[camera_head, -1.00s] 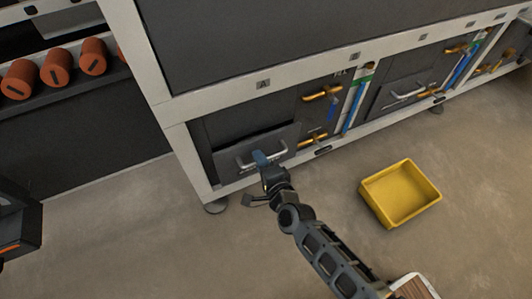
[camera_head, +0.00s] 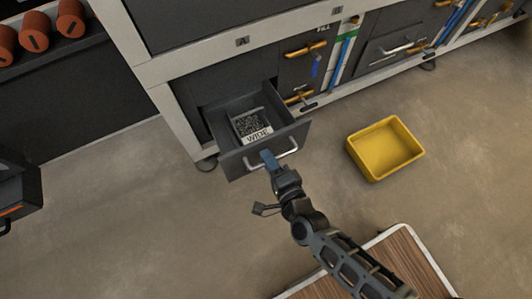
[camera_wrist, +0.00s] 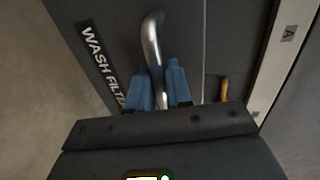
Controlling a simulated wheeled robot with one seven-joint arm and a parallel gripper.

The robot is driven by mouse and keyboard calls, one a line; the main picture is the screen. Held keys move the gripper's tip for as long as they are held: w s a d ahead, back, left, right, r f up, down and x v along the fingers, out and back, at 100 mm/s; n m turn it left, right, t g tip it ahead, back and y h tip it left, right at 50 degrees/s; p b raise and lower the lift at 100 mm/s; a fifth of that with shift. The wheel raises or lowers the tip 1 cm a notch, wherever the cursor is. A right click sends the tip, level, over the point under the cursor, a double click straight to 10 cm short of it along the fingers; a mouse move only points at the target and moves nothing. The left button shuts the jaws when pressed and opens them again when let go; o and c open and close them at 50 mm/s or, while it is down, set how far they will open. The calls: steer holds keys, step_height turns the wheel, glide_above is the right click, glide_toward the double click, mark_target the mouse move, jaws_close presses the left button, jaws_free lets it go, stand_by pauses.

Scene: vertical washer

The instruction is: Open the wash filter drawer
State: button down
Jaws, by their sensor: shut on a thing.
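The wash filter drawer (camera_head: 236,164) is pulled out of the lower left of the machine. A filter box marked "WIDE" (camera_head: 250,125) lies inside it. My gripper (camera_head: 268,158) is shut on the drawer's silver handle (camera_head: 285,150), left of the handle's middle. In the wrist view, the blue fingertips of my gripper (camera_wrist: 159,90) stand on both sides of the curved handle (camera_wrist: 153,40). Beside it, the label "WASH FILT…" (camera_wrist: 97,60) shows on the drawer front, its end hidden by a finger.
A yellow bin (camera_head: 385,149) stands on the floor right of the drawer. Orange valve handles (camera_head: 300,97) sit right of the drawer opening. A second closed drawer (camera_head: 393,50) is farther right. Orange cylinders (camera_head: 35,39) are on a rack at upper left. The floor before the drawer is clear.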

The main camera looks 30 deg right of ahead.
steer(key=c, duration=1.2)
jaws_free()
steer(key=shift+p+v, duration=0.85)
steer(key=shift+v, duration=3.05)
steer(key=s+d+r+n, duration=0.3)
steer(key=s+r+n, duration=0.65)
steer(key=r, duration=0.45)
steer(key=s+d+r+n, duration=0.4)
steer(key=s+r+n, duration=0.5)
steer(key=r, duration=0.4)
steer(key=shift+m+g, duration=0.25)
steer(key=shift+g, duration=0.15)
steer(key=r+p, duration=0.8)
steer(key=r, duration=0.1)
steer(key=r+p, duration=0.9)
steer(key=s+r+p, duration=0.1)
steer(key=r+p, duration=0.7)
steer(key=r, duration=0.1)
steer(key=shift+s+a+p, duration=0.1)
steer(key=shift+a+p, duration=0.05)
steer(key=shift+p, duration=0.25)
